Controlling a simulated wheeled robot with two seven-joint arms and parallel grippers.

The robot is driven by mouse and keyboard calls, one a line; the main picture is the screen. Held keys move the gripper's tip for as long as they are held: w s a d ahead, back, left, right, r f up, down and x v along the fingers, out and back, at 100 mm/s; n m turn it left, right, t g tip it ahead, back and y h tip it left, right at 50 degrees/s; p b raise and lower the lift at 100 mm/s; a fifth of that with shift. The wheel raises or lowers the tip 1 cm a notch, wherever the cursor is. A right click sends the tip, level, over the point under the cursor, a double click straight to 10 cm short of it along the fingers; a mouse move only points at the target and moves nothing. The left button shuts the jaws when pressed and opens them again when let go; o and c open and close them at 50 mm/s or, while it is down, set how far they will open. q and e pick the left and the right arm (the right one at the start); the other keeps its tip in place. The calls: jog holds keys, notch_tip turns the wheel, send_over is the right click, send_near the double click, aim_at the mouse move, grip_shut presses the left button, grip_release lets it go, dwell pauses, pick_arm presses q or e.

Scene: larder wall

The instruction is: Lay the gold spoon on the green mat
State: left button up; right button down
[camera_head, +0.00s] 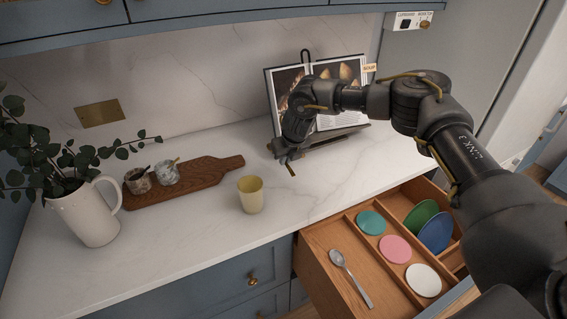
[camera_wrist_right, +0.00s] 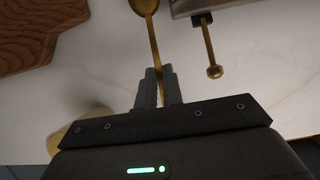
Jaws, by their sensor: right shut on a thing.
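My right gripper (camera_head: 287,155) is over the counter in front of the book stand. In the right wrist view its fingers (camera_wrist_right: 159,88) are shut on the handle of the gold spoon (camera_wrist_right: 153,40), whose bowl (camera_wrist_right: 145,5) points to the top edge of the picture. In the head view the spoon is mostly hidden, and a small gold tip shows just below the gripper. In the open drawer, a green disc (camera_head: 419,214) lies in the right compartment and a teal disc (camera_head: 370,222) in the middle one. I cannot tell whether either is the green mat. My left gripper is not in view.
A yellow cup (camera_head: 250,195) stands left of the gripper. A wooden board (camera_head: 200,183) with two small jars and a white pitcher (camera_head: 88,215) are further left. The drawer (camera_head: 318,262) also holds a silver spoon (camera_head: 350,276), pink, white and blue discs. A cookbook (camera_head: 338,85) stands behind.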

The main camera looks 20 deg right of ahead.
aim_at(285, 175)
jog(key=shift+x, duration=0.9)
jog(key=p+x, duration=0.2)
jog(key=shift+s+d+f, duration=0.1)
jog(key=shift+s+f, duration=0.05)
jog(key=shift+f, duration=0.45)
jog(key=c, duration=1.5)
grip_release()
jog(key=shift+f, duration=0.1)
jog(key=shift+c, duration=0.2)
